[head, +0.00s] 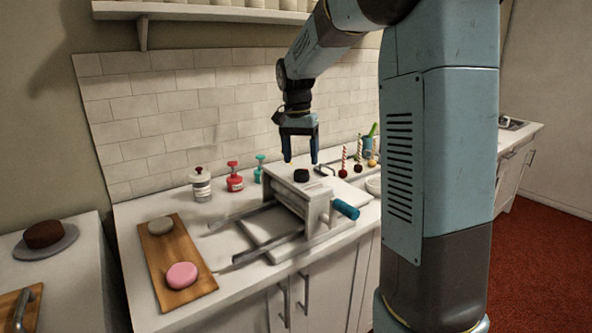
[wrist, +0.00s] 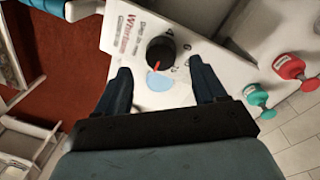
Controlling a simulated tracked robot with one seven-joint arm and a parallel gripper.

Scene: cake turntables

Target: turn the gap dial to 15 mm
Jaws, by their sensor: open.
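The gap dial (head: 301,175) is a small black knob on top of the white roller machine (head: 290,193). In the wrist view the dial (wrist: 161,52) is round and black, with a red pointer mark toward its lower side. Printed numbers circle it, too small and blurred to read surely. A pale blue patch lies beside it on the plate. My gripper (head: 300,160) is open and points down, just above the dial and apart from it. In the wrist view its fingers (wrist: 164,82) are spread wide, one to each side below the dial, with nothing between them.
The machine has a blue crank handle (head: 345,209) at its right. A wooden board (head: 183,250) with pink and pale discs lies left. Candles (head: 344,160) stand behind right.

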